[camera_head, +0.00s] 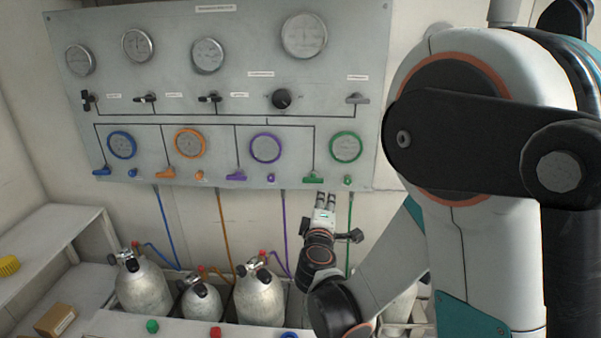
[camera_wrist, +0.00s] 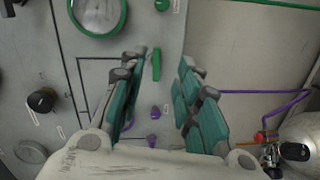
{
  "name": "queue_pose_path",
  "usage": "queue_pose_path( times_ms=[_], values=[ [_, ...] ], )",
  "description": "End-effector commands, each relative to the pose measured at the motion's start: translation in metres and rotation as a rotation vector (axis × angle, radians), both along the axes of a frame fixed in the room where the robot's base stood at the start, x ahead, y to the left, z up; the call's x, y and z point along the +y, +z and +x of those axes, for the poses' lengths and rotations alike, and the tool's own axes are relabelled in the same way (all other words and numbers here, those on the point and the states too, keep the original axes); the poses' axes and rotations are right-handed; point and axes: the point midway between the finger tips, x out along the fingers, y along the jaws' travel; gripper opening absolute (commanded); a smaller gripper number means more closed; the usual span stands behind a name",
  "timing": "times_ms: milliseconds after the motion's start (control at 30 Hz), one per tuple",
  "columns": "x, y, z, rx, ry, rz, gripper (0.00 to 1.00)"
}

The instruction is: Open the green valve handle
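The green valve handle (camera_head: 313,180) is a small bar lying horizontally on the lower edge of the grey panel, below and left of the green-rimmed gauge (camera_head: 346,147). My gripper (camera_head: 325,198) is just below and slightly right of the handle, pointing up toward the panel. In the wrist view the green handle (camera_wrist: 156,65) shows between the two teal fingers of my gripper (camera_wrist: 161,60), nearer the left finger. The fingers are apart with nothing held between them. I cannot tell whether the left finger touches the handle.
A green knob (camera_head: 348,180) sits right of the handle. A purple handle (camera_head: 236,177) and purple knob (camera_head: 271,178) are to its left. Below are hoses and grey cylinders (camera_head: 259,297). A bench (camera_head: 40,245) stands at left. Bare wall lies under the panel.

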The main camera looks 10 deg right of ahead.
Motion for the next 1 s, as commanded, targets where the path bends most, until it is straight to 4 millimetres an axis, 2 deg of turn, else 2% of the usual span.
queue_pose_path(
  times_ms=[200, 467, 567, 1000],
  values=[
    [0.025, -0.007, 0.013, -0.037, 0.068, -0.151, 0.3],
    [0.028, -0.01, 0.024, -0.046, 0.082, -0.189, 0.3],
    [0.024, -0.01, 0.037, -0.046, 0.082, -0.187, 0.3],
    [0.002, -0.011, 0.118, -0.045, 0.081, -0.186, 0.3]
  ],
)
